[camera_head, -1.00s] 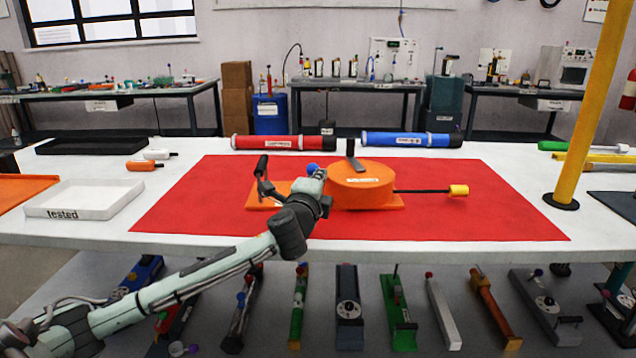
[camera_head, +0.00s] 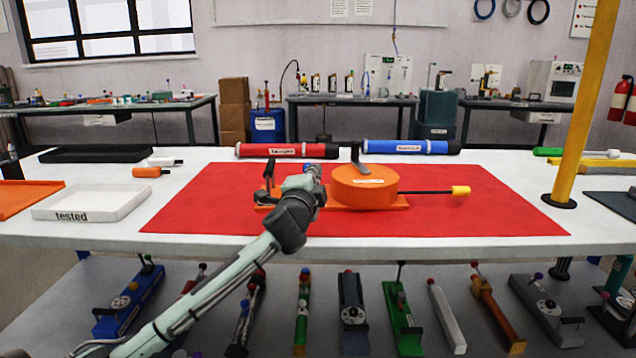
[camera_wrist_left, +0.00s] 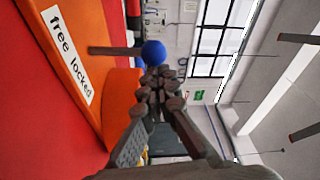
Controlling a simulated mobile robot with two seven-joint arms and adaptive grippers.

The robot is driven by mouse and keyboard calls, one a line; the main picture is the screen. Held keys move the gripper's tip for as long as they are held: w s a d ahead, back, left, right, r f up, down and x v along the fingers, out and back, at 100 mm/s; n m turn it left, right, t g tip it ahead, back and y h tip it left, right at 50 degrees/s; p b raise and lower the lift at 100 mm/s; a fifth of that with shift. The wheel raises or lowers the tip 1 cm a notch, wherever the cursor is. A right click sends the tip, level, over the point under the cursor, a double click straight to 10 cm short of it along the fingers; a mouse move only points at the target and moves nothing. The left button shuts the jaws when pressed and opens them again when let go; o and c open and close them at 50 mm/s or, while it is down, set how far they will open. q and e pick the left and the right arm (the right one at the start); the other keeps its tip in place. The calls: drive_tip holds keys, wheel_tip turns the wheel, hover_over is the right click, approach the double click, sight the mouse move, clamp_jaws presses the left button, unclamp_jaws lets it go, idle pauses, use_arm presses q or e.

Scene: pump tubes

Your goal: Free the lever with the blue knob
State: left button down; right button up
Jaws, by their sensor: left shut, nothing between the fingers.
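The lever with the blue knob (camera_wrist_left: 153,52) shows in the left wrist view, its dark stem (camera_wrist_left: 112,50) standing out from the orange device beside a white label (camera_wrist_left: 68,55) reading "free locked". The stem is near the label's middle; I cannot tell which word it marks. In the head view the orange device (camera_head: 363,188) sits on the red mat, and the knob is mostly hidden by my left gripper (camera_head: 312,176). My left gripper (camera_wrist_left: 158,85) is shut and empty, its fingertips close beside the knob; contact is unclear. My right gripper is not in view.
The red mat (camera_head: 460,210) has free room to the right. A rod with a yellow end (camera_head: 461,191) sticks out rightward. Red (camera_head: 285,150) and blue (camera_head: 405,147) tubes lie behind. A white "tested" tray (camera_head: 90,203) is left; a yellow post (camera_head: 590,110) stands right.

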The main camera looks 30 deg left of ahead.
use_arm(q)
drive_tip(key=a+n+b, duration=0.1)
drive_tip(key=n, duration=0.1)
drive_tip(key=s+a+n+b, duration=0.1)
drive_tip(key=n, duration=0.1)
drive_tip(key=shift+s+a+f+t+y, duration=0.1)
drive_tip(key=shift+s+t+y, duration=0.1)
drive_tip(key=shift+t+y, duration=0.1)
drive_tip(key=shift+a, duration=0.1)
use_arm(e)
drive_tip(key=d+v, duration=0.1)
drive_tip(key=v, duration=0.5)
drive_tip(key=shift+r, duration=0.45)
use_arm(q)
drive_tip(key=shift+s, duration=0.15)
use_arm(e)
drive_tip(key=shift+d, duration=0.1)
